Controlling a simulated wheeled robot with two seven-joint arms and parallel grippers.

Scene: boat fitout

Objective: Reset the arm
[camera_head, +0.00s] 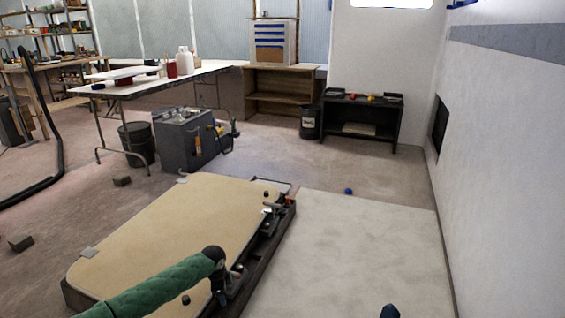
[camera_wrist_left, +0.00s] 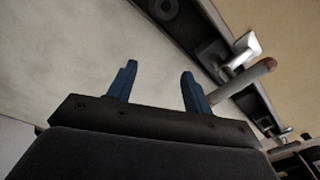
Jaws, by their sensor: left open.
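My left arm, in a green sleeve, comes in from the lower left in the head view. My left gripper (camera_head: 222,290) is over the dark rail at the right edge of the tan panel (camera_head: 165,235). In the left wrist view the gripper's two blue fingers (camera_wrist_left: 159,72) stand apart with nothing between them. A metal latch-like fitting (camera_wrist_left: 245,50) and a rod with a reddish tip (camera_wrist_left: 245,80) lie to the right of the fingers. A dark blue tip (camera_head: 390,311) at the bottom edge of the head view looks like part of my right gripper; the rest is out of frame.
A pale floor slab (camera_head: 350,250) lies right of the panel, with a small blue ball (camera_head: 348,191) at its far edge. A white wall (camera_head: 505,150) bounds the right. A grey machine (camera_head: 185,140), a white table (camera_head: 160,80) and a dark bench (camera_head: 362,118) stand behind.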

